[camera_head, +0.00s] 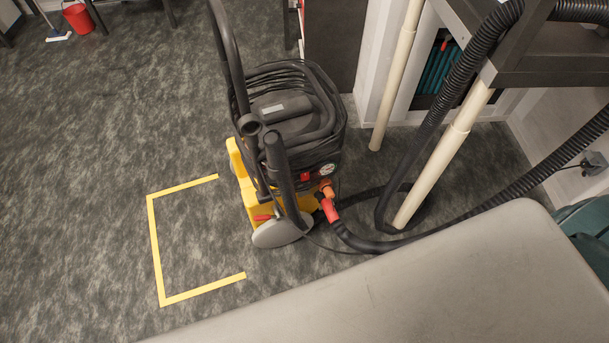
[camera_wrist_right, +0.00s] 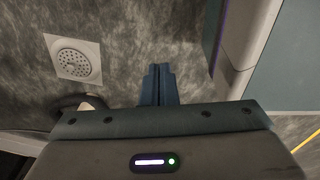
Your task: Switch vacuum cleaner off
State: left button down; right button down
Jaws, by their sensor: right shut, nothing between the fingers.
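The vacuum cleaner (camera_head: 292,120) stands on the floor in the head view, with a black body, a yellow base (camera_head: 268,205) and black tube handles. A small red switch-like part (camera_head: 305,177) and a round gauge (camera_head: 327,169) sit on its lower front. A red and orange hose connector (camera_head: 329,208) is fitted low on its right side. My right gripper (camera_wrist_right: 159,72) shows in the right wrist view with its fingers together and nothing between them, above the floor. It is away from the vacuum cleaner, which that view does not clearly show. My left gripper is in neither view.
A grey bench top (camera_head: 440,280) fills the lower right of the head view. Black hoses (camera_head: 480,195) and pale posts (camera_head: 445,155) stand right of the cleaner. Yellow tape (camera_head: 155,235) marks clear floor on its left. A floor drain (camera_wrist_right: 74,61) shows in the wrist view.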

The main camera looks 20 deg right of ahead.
jog(key=shift+d, duration=0.25)
jog(key=shift+a, duration=0.15)
jog(key=shift+a, duration=0.6)
jog(key=shift+d, duration=0.2)
jog(key=shift+d, duration=0.55)
jog(key=shift+a, duration=0.1)
jog(key=shift+a, duration=0.65)
